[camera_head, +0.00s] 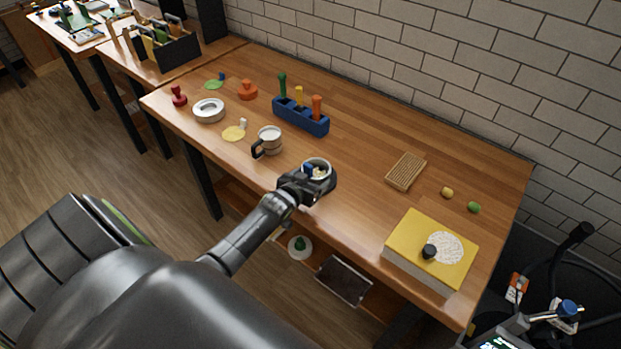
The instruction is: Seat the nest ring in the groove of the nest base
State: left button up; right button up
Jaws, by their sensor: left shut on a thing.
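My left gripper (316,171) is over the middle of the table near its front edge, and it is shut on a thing. A small pale round rim (321,162) shows at its fingertips; it may be the nest ring, but the fingers and wrist hide most of it. A white round dish-like piece (208,110) with a raised rim and a darker recess lies at the table's left; it may be the nest base, but I cannot tell for sure. My gripper is well to the right of this piece, apart from it. My right gripper is not in view.
A mug (269,139) stands left of my gripper. A blue holder (300,117) with coloured pegs is behind. A slatted wooden block (406,171) and a yellow box (420,262) are to the right. Red (179,96) and orange (247,90) pieces lie left.

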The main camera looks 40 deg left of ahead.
pick_arm(q)
jog(key=shift+r, duration=0.1)
jog(key=o, duration=1.2)
jog(key=shift+c, duration=0.2)
jog(key=b+v, duration=0.2)
jog(key=v, duration=1.5)
jog(key=shift+s+b, duration=0.2)
jog(key=shift+b, duration=0.2)
jog(key=s+a+f+g+b, duration=0.1)
jog(key=s+f+g+b, duration=0.3)
jog(key=f, duration=1.1)
jog(key=s+a+f+g, duration=0.2)
jog(key=s+f, duration=0.3)
jog(key=f, duration=1)
jog(key=s+d+f+g+b, duration=0.2)
jog(key=s+d+f+g, duration=0.1)
jog(key=s+f, duration=0.7)
jog(key=s+d+f+g+b, duration=0.2)
jog(key=s+d+f, duration=0.3)
jog(key=s+f, duration=0.6)
jog(key=s+g, duration=0.1)
jog(key=s, duration=0.3)
jog(key=shift+f+m+h, duration=0.3)
jog(key=shift+m, duration=0.1)
